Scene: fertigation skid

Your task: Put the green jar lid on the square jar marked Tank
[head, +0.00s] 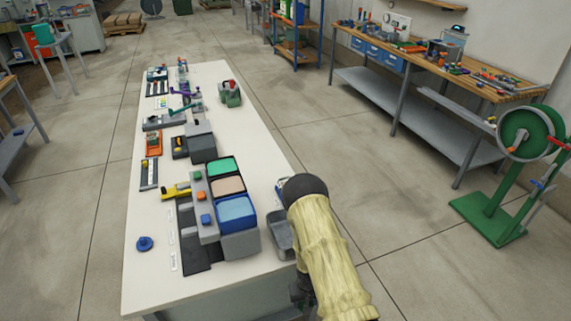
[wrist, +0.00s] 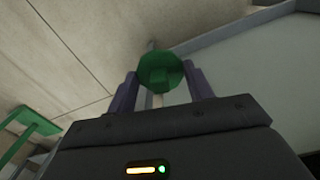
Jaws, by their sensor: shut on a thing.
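The green lid (wrist: 160,72), a round disc with a squared block at its middle, is held between the two purple fingers of my gripper (wrist: 161,88) in the wrist view. My gripper is shut on it, and a pale rod shows behind it. In the head view my yellow-sleeved arm reaches down at the table's right edge, and the lid cannot be made out there. No jar marked Tank can be picked out; the small labels on the table are too small to read.
The long white table (head: 150,285) carries open-topped boxes with green (head: 221,167), tan (head: 228,186) and blue (head: 237,209) tops. A blue knobbed disc (head: 145,243) lies at its near left. A grey tray (head: 279,237) sits beside my arm. A green reel stand (head: 490,215) stands right.

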